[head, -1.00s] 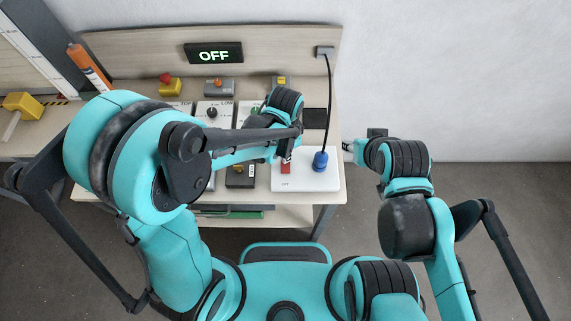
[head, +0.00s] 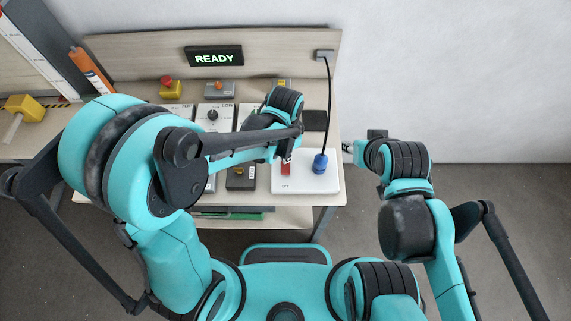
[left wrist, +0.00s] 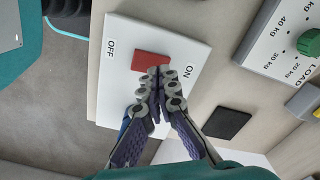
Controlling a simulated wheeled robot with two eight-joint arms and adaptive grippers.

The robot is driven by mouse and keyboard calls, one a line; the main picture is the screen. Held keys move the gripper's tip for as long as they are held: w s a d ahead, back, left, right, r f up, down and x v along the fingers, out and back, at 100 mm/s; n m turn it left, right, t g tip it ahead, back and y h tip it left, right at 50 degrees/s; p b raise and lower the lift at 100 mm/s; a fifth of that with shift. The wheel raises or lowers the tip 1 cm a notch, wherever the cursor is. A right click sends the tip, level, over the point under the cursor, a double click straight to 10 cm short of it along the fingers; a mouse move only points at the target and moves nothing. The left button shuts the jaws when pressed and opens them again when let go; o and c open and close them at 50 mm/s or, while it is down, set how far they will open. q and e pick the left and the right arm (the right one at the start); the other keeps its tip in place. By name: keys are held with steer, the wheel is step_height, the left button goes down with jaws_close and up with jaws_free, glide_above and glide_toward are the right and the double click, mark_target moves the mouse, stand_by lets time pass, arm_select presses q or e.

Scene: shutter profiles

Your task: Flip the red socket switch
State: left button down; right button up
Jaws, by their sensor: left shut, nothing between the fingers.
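The red socket switch (left wrist: 150,61) is a red rocker on a white socket plate (left wrist: 117,90), between the printed words OFF and ON. In the head view the red switch (head: 286,169) shows just below my left gripper (head: 286,156). In the left wrist view my left gripper (left wrist: 164,72) is shut and empty, its tips over the edge of the red rocker on the ON side. I cannot tell if they touch it. A blue plug (head: 320,163) with a black cable sits in the plate. The display (head: 214,58) reads READY. My right gripper (head: 350,148) is right of the table, its fingers unclear.
A red-and-yellow button (head: 167,85), a grey box with an orange knob (head: 218,88) and dial panels stand left on the table. A black square pad (head: 315,120) lies behind the plate. The cable runs up to a wall outlet (head: 325,54). Floor right of the table is free.

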arm_select(q)
steer(key=shift+r+p, duration=1.65)
steer(key=shift+r, duration=0.85)
steer(key=s+a+r+n+t+b, duration=0.1)
steer(key=s+a+n+t+b, duration=0.1)
steer(key=a+n+b, duration=0.3)
steer(key=s+a+r+n+t+b, duration=0.2)
steer(key=a+n+t+b, duration=0.3)
steer(key=a, duration=0.7)
steer(key=shift+s+a+n, duration=0.4)
steer(key=shift+s+n, duration=0.2)
steer(key=shift+n, duration=0.4)
